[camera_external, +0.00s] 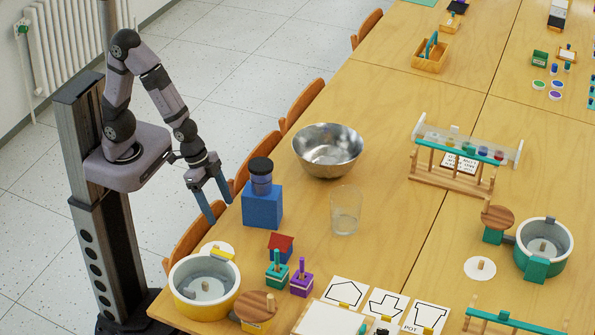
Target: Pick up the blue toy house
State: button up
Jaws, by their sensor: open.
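The blue toy house (280,247) stands on the wooden table near its left edge. It has a red roof and a dark blue body, and its lower part is partly hidden behind small stacking toys. My gripper (220,210) has blue fingers, spread apart and empty. It hangs pointing down near the table's left edge, above and to the left of the house in the picture, and apart from it.
A blue block (262,207) with a dark-lidded jar (260,176) on top stands between my gripper and a metal bowl (328,150). Green (277,272) and purple (301,281) stacking toys crowd the house's front. A yellow pot (205,300) and a clear glass (345,212) are nearby.

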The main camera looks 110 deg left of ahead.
aim_at(274, 237)
jog(key=w+f+t+b, duration=0.2)
jog(key=w, duration=0.3)
jog(key=w+f+t+b, duration=0.2)
jog(key=w+t, duration=0.1)
jog(key=w, duration=0.2)
jog(key=w+f+t+b, duration=0.2)
jog(key=w+t, duration=0.1)
jog(key=w, duration=0.3)
jog(key=shift+a+f+n+y, duration=0.15)
jog(key=shift+f+n+y, duration=0.15)
jog(key=shift+y, duration=0.1)
jog(key=shift+w+a+r+t+b, duration=0.15)
jog(key=shift+w+t+b, duration=0.3)
jog(key=shift+w+t, duration=0.3)
jog(key=shift+w, duration=0.15)
jog(key=shift+f+p+x, duration=0.25)
jog(key=shift+p+x, duration=0.05)
jog(key=shift+x, duration=1.45)
jog(key=shift+f+p+x, duration=0.2)
jog(key=shift+p+x, duration=0.1)
jog(key=shift+x, duration=1.5)
jog(key=shift+s, duration=0.2)
jog(key=c, duration=1)
